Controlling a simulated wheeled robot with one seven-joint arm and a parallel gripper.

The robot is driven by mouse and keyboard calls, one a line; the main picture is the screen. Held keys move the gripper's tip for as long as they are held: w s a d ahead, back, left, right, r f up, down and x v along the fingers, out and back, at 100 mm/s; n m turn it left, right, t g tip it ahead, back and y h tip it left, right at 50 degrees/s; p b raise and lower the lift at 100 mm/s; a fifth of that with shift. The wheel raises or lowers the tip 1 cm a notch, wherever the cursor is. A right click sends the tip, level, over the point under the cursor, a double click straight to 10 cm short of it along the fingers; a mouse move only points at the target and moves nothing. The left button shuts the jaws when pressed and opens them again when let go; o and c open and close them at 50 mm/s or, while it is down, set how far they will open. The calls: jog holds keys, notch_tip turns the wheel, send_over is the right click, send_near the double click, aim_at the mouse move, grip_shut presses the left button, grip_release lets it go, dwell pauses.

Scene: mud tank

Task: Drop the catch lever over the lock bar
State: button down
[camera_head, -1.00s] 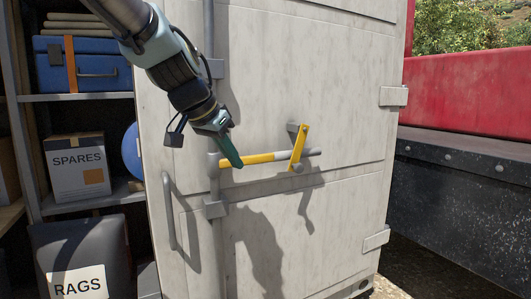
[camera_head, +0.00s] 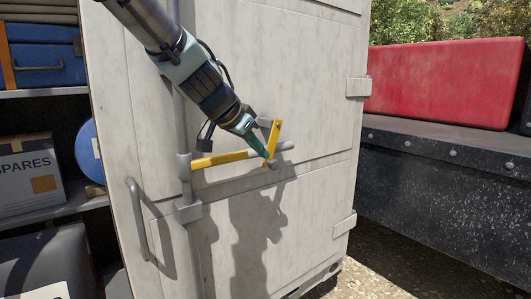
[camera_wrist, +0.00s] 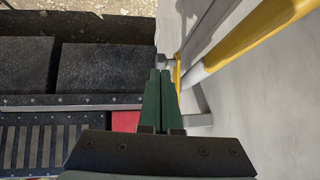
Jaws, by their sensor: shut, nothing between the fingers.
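The lock bar (camera_head: 222,159) runs nearly level across the pale door, with a yellow sleeve and a bare grey right end. The yellow catch lever (camera_head: 276,134) hangs from a grey bracket and crosses in front of the bar near that end; I cannot tell whether it seats on the bar. My gripper (camera_head: 267,155) is shut and empty, its green tips in front of the bar and close beside the lever's lower part; contact is unclear. In the wrist view the shut fingers (camera_wrist: 160,73) point at a thin yellow strip of the lever (camera_wrist: 177,72), and the bar's sleeve (camera_wrist: 258,35) passes upper right.
The pale cabinet door (camera_head: 318,90) has a grey handle (camera_head: 139,220) at left and hinges at right. Shelves with a blue case (camera_head: 48,65) and a spares box (camera_head: 28,182) stand left. A red container (camera_head: 445,85) sits on a dark ledge at right.

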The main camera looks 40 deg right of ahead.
aim_at(275, 162)
jog(key=shift+x, duration=1.55)
jog(key=f+b, duration=0.1)
jog(key=b, duration=0.2)
jog(key=shift+d, duration=0.15)
jog(key=h+b, duration=0.1)
jog(key=b, duration=0.3)
jog(key=shift+d+f, duration=0.15)
jog(key=shift+d, duration=0.05)
jog(key=h+b, duration=0.1)
jog(key=b, duration=0.6)
jog(key=d+f+h+b, duration=0.1)
jog(key=b, duration=0.7)
jog(key=shift+d+h, duration=0.3)
jog(key=shift+d, duration=0.05)
jog(key=shift+s+d+b, duration=0.1)
jog(key=shift+b, duration=1.1)
jog(key=shift+r+n+h+b, duration=0.15)
jog(key=shift+n+h+b, duration=0.15)
jog(key=shift+b, duration=0.15)
jog(key=shift+d+r, duration=0.1)
jog(key=shift+r, duration=0.25)
